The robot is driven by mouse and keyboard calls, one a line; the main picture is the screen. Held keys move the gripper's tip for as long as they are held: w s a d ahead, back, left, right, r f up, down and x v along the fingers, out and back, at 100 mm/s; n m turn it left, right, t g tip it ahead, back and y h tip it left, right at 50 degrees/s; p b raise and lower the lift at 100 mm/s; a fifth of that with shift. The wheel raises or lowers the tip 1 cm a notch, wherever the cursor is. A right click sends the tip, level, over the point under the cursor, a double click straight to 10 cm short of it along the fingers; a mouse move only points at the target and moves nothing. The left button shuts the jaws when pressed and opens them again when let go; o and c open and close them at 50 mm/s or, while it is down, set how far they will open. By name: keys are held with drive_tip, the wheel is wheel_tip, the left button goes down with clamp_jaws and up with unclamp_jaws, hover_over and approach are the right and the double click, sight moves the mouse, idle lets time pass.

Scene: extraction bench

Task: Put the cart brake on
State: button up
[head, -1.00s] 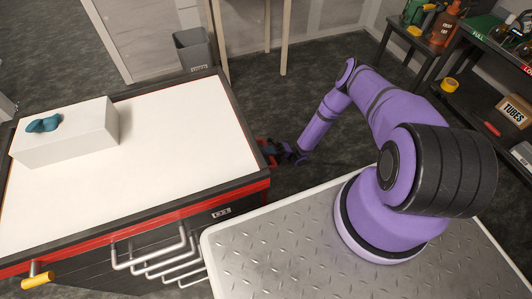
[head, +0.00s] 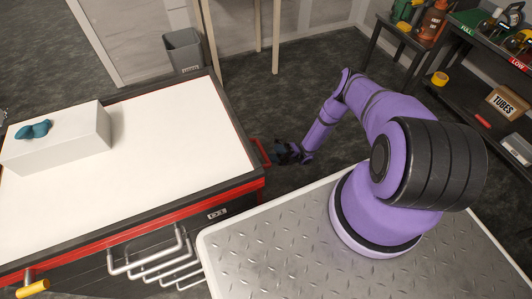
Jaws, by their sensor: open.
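The cart (head: 150,205) has a white top with black and red edging and fills the left of the head view. A red bar-like part (head: 264,152) sticks out from its right end. My gripper (head: 283,152) is small and dark in this view, beside that red part, with its jaws open. I cannot tell whether it touches the red part. A lever with a yellow grip (head: 33,288) shows on the cart's front at the lower left. I cannot tell from this view which part is the brake; the cart's wheels are hidden.
A white block (head: 58,143) with a teal object (head: 34,129) stands on the cart. Bent metal bars (head: 150,262) stick out from its front. A grey bin (head: 183,52) and pale table legs stand behind. Dark shelves (head: 480,85) with bottles and boxes are at right.

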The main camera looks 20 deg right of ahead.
drive_tip(key=shift+v, duration=1.45)
